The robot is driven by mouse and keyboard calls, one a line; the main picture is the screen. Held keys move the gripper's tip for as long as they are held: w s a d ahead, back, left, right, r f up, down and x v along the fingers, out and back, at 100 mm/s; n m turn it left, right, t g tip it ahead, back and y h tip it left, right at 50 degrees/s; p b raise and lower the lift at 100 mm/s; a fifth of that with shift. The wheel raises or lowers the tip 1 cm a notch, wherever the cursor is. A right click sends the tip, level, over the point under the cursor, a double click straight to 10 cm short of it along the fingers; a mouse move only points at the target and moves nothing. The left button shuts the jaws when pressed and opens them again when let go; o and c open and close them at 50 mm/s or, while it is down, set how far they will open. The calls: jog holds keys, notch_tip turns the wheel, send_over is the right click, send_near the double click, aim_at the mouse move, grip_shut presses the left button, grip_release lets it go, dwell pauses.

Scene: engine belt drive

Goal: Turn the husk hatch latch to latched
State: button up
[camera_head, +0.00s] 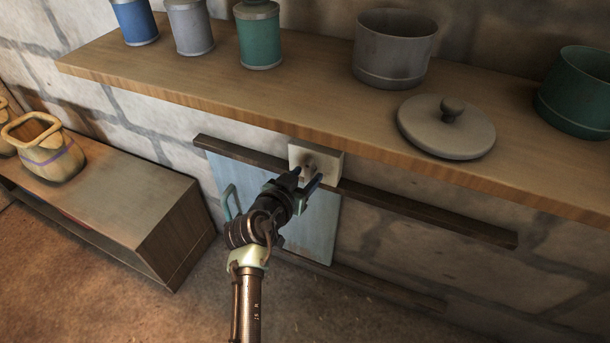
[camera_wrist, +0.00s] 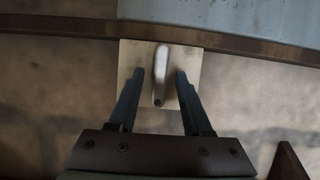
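The latch is a pale square plate (camera_head: 331,160) on the wall by the upper dark rail, just under the shelf edge. In the wrist view, the plate (camera_wrist: 190,62) carries a narrow pale lever (camera_wrist: 162,72) that stands nearly upright in the picture. My gripper (camera_head: 307,177) is in front of the plate, partly covering the lever in the head view. In the wrist view, the open fingers of my gripper (camera_wrist: 160,76) lie either side of the lever's lower part, with a visible gap on each side. The light blue hatch panel (camera_head: 318,222) hangs behind my arm, with a handle (camera_head: 228,203) at its left.
Above is a wooden shelf (camera_head: 300,105) with several canisters, a grey pot (camera_head: 393,50), a lid (camera_head: 446,130) and a green pot (camera_head: 578,95). The dark rail (camera_head: 440,217) runs right along the wall. A low wooden bench (camera_head: 125,205) with jugs stands left.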

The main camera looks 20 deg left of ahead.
jog(key=shift+s+r, duration=0.3)
jog(key=shift+s, duration=0.1)
jog(key=p+v, duration=0.3)
jog(key=v, duration=0.9)
jog(key=shift+p, duration=0.35)
jog(key=shift+a+f, duration=0.1)
jog(key=shift+f, duration=0.05)
